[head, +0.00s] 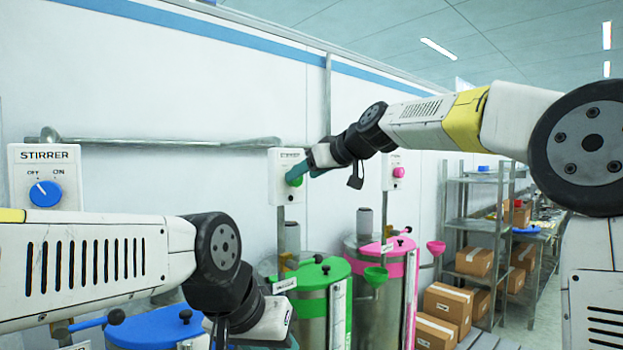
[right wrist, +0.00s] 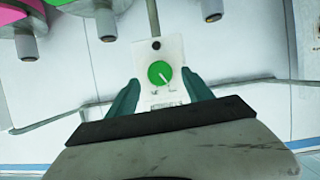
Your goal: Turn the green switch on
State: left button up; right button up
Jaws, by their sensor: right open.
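The green switch (right wrist: 160,73) is a round knob on a white panel (right wrist: 170,50), centred in the right wrist view. Its white mark points to the lower right there, towards small lettering I cannot read. In the head view the green switch (head: 295,182) shows partly behind my right gripper (head: 308,172). My right gripper (right wrist: 161,85) is open, with one teal finger on each side of the knob in the picture. A gap shows between the fingers and the knob.
A blue STIRRER switch (head: 45,194) is on the wall at left, its mark towards OFF. A panel with a pink knob (head: 398,172) is to the right. Drums with green (head: 325,272) and pink lids stand below. Shelves and cardboard boxes (head: 447,303) stand at right.

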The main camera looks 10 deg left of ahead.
aim_at(301, 179)
jog(key=shift+x, duration=1.6)
grip_shut()
jog(key=m+g+y, duration=0.1)
jog(key=m, duration=0.1)
jog(key=m+g+y, duration=0.1)
jog(key=m, duration=0.1)
jog(key=shift+w+d+f, duration=0.1)
jog(key=shift+w+d, duration=0.1)
jog(key=m+y, duration=0.1)
jog(key=m, duration=0.1)
jog(key=m+g+y, duration=0.1)
jog(key=m, duration=0.1)
jog(key=shift+g, duration=0.3)
jog(key=shift+f+m, duration=0.1)
jog(key=shift+m, duration=0.2)
